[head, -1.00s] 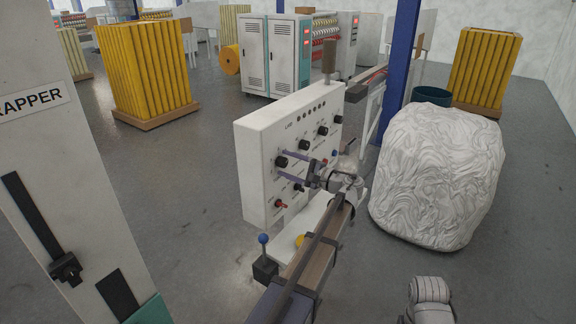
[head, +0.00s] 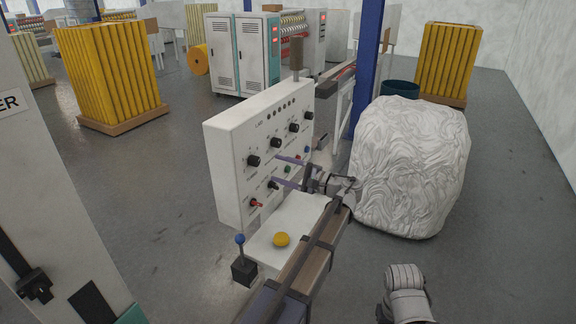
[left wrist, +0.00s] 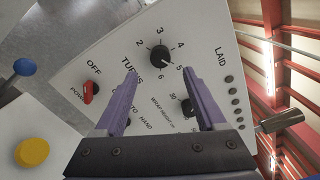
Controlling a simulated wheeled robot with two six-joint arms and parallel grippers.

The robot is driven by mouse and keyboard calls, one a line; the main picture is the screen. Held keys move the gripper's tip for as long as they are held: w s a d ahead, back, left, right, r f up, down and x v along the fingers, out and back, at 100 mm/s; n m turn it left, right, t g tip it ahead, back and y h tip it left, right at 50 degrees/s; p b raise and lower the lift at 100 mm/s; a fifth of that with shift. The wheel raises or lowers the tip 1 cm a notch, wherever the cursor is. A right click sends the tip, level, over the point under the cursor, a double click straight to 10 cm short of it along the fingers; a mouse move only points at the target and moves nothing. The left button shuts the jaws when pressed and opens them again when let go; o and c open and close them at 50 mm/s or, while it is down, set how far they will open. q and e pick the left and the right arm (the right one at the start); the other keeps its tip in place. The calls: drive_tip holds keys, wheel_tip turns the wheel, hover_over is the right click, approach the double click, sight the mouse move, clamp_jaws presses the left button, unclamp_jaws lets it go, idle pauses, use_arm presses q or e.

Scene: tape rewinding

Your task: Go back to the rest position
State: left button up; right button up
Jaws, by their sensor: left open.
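My left gripper (head: 275,169) is open and empty, its two purple fingers pointing at the white control panel (head: 225,140). In the left wrist view the gripper (left wrist: 160,73) has its fingers well apart, with the numbered black TURNS knob (left wrist: 160,57) showing beyond and between the tips. The fingers look clear of this knob. A red power switch (left wrist: 90,92) shows left of the fingers, and another black knob (left wrist: 187,108) is partly hidden by the right finger.
A yellow button (head: 281,239) and a blue-topped lever (head: 240,240) stand below the panel. A large white wrapped bundle (head: 412,165) stands close right of my left arm. A tall white machine (head: 45,180) is at the left. Open floor (head: 165,185) lies between.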

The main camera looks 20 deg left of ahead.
use_arm(q)
drive_tip(key=s+d+f+n+h+b, duration=0.1)
drive_tip(key=s+d+f+h, duration=0.9)
drive_tip(key=s+d+f, duration=0.65)
drive_tip(key=s+d+f+g+h, duration=0.1)
drive_tip(key=s+d+f+h, duration=0.2)
drive_tip(key=s+d, duration=0.2)
drive_tip(key=s+d+f+h+b, duration=0.1)
drive_tip(key=s+d+f+h, duration=0.2)
drive_tip(key=d, duration=0.4)
drive_tip(key=shift+s+d+f+n+g+h, duration=0.15)
drive_tip(key=shift+s+f+n+g+h, duration=0.25)
drive_tip(key=shift+s+f, duration=0.5)
drive_tip(key=shift+s+r, duration=0.1)
drive_tip(key=shift+r, duration=0.15)
